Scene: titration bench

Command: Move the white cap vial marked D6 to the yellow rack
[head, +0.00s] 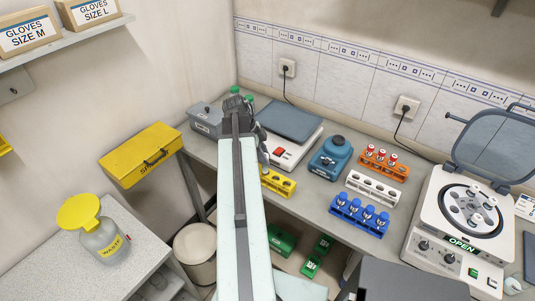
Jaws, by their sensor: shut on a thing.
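The yellow rack (281,186) stands on the bench just right of my arm, which hides its left end. Dark holes show in its visible part. My gripper (263,152) hangs down behind my arm, close to the rack's left end, and is mostly hidden. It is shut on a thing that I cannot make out. I cannot pick out the vial marked D6, and no such marking is readable.
An open centrifuge (463,230) stands at right. A yellow box (142,158) is at left.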

